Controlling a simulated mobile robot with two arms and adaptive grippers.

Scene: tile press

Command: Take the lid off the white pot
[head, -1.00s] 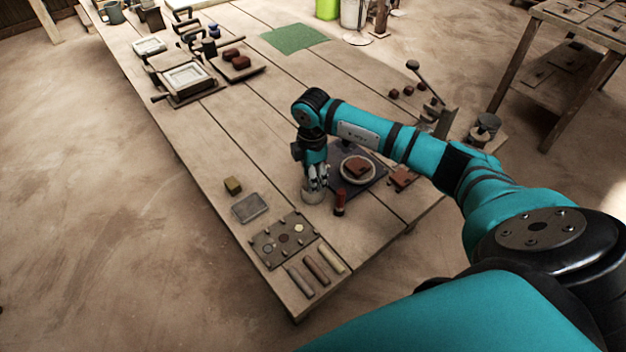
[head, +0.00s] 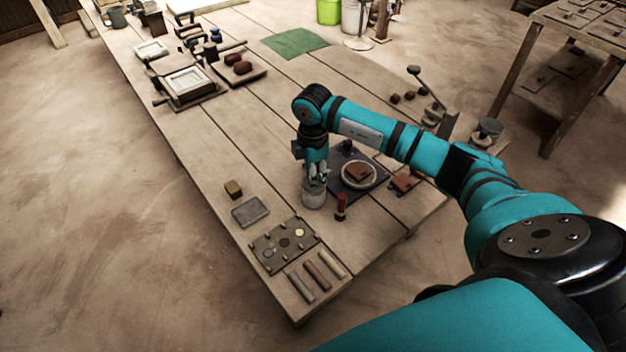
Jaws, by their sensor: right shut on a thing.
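The white pot (head: 313,200) is a small pale round pot on the plank table, left of the dark board with the round wheel. My right gripper (head: 317,181) points down over the pot and is shut on its lid. The lid is mostly hidden by the fingers, and I cannot tell how wide any gap is between lid and pot. My left gripper is not in view.
A red-handled tool (head: 341,207) stands close to the right of the pot. A round wheel (head: 345,182) carries a reddish tile. A grey tray (head: 250,211) and a pegged board (head: 270,254) lie nearer the front. Mid-table beyond my arm is mostly clear.

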